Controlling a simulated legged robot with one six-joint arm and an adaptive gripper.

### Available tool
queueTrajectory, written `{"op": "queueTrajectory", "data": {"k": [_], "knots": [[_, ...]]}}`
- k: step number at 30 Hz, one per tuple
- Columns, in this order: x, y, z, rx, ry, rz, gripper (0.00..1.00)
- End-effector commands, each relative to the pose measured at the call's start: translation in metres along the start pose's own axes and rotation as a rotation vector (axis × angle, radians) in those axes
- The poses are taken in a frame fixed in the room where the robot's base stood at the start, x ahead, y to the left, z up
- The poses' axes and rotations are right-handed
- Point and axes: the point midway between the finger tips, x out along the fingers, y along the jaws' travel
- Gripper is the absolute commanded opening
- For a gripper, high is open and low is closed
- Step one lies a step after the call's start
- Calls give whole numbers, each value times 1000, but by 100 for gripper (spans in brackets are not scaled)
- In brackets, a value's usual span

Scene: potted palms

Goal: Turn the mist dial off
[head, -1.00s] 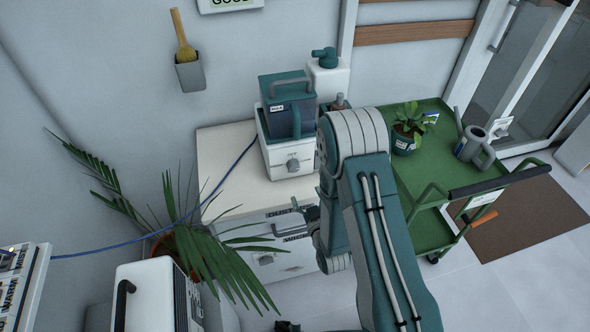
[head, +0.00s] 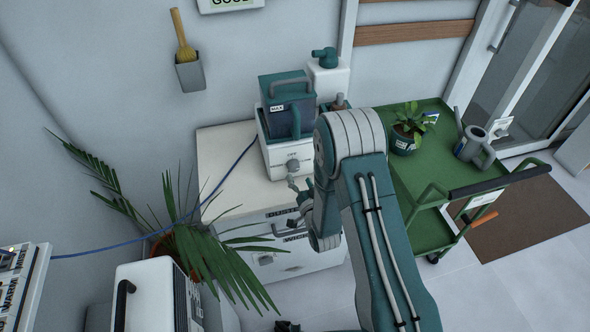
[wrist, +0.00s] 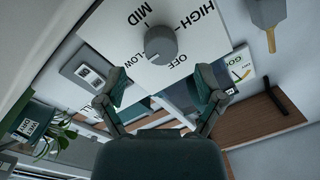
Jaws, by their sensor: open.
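The mist dial (head: 293,166) is a grey knob on the front of a white box (head: 275,155) with a teal tank on top. In the wrist view the dial (wrist: 160,45) sits on a white panel marked OFF, LOW, MID and HIGH. I cannot tell for sure which mark it points to. My gripper (wrist: 160,84) is open, with its two teal-padded fingers spread apart and nothing between them. The dial lies beyond the fingertips, apart from them. In the head view my gripper (head: 298,190) is just below and in front of the dial, partly hidden by my arm.
The box stands on a white drawer cabinet (head: 228,160). A blue cable (head: 215,190) runs left from it. A potted palm (head: 190,240) spreads its fronds at the cabinet's left. A green cart (head: 440,165) with a plant (head: 405,130) and watering can (head: 473,145) stands right.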

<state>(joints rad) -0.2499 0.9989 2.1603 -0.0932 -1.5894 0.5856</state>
Motion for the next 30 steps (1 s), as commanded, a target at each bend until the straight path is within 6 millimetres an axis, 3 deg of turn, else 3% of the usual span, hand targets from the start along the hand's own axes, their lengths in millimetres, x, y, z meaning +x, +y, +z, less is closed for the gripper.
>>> {"op": "queueTrajectory", "data": {"k": [7, 18, 21, 24, 30], "knots": [[35, 0, 0, 0, 0, 0, 86], [42, 0, 0, 0, 0, 1, 86], [42, 0, 0, 0, 0, 1, 42], [42, 0, 0, 0, 0, 1, 4], [42, 0, 0, -2, 0, 1, 4]]}}
